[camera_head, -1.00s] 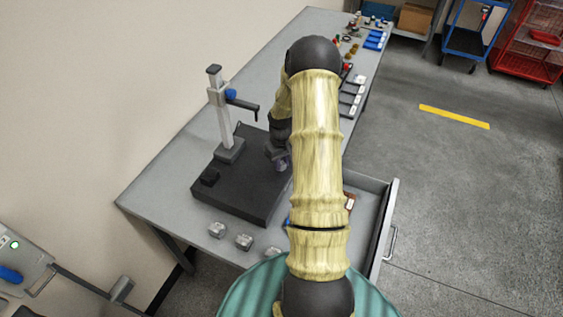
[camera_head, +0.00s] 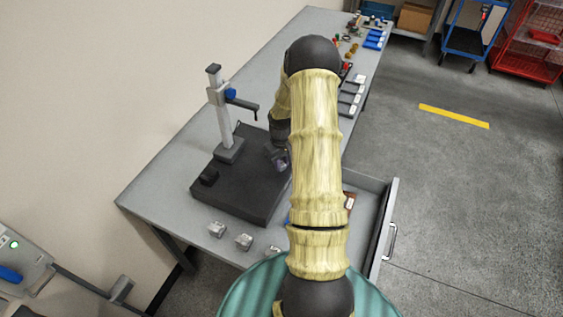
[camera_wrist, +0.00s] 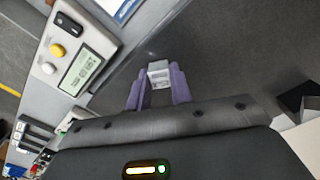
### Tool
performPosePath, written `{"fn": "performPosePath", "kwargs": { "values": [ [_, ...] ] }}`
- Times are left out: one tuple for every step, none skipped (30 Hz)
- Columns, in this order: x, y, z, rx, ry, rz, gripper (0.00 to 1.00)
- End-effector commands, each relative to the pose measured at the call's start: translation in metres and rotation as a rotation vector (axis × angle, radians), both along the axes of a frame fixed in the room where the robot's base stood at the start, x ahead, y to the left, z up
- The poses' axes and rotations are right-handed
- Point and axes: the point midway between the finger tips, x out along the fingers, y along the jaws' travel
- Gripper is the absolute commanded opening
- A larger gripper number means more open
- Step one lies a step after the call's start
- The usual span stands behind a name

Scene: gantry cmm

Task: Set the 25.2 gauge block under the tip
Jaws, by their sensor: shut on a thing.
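My gripper (camera_wrist: 159,88) is shut on a small pale grey block (camera_wrist: 159,72), held between its two purple fingers over the black plate in the wrist view. Any size marking on the block is too small to read. In the head view my gripper (camera_head: 279,160) is over the right part of the black plate (camera_head: 240,190), partly hidden by my arm. The gauge stand (camera_head: 225,120) rises at the plate's back left. Its dark side arm (camera_head: 243,104) carries a downward tip (camera_head: 256,115), left of and apart from my gripper.
Several metal blocks (camera_head: 244,242) lie on the table in front of the plate. A small black piece (camera_head: 209,176) sits on the plate's left. An open drawer (camera_head: 378,225) is at right. A display unit (camera_wrist: 80,70) lies beside the plate in the wrist view.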

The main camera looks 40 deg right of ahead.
Motion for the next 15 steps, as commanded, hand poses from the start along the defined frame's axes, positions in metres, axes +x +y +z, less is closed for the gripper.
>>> {"fn": "performPosePath", "kwargs": {
  "values": [
    [0.0002,0.0000,-0.0008,0.000,0.000,0.000,0.00],
    [0.0002,-0.0001,-0.0011,0.000,0.000,0.000,0.00],
    [0.0002,-0.0001,-0.0014,0.000,0.000,0.000,0.00],
    [0.0002,0.0000,-0.0017,0.000,0.000,0.000,0.00],
    [0.0002,-0.0001,-0.0020,0.000,0.000,0.000,0.00],
    [0.0002,-0.0001,-0.0024,0.000,0.000,0.000,0.00],
    [0.0002,-0.0001,-0.0027,0.000,0.000,0.000,0.00],
    [0.0002,-0.0001,-0.0030,0.000,0.000,0.000,0.00],
    [0.0002,-0.0001,-0.0034,0.000,0.000,0.000,0.00],
    [0.0002,0.0000,-0.0037,0.000,0.000,0.000,0.00],
    [0.0002,0.0000,-0.0040,0.000,0.000,0.000,0.00],
    [0.0002,0.0000,-0.0044,0.000,0.000,0.000,0.00],
    [0.0002,-0.0001,-0.0046,0.000,0.000,0.000,0.00],
    [0.0002,-0.0001,-0.0049,0.000,0.000,0.000,0.00],
    [0.0002,-0.0001,-0.0053,0.000,0.000,0.000,0.00]
  ]
}}
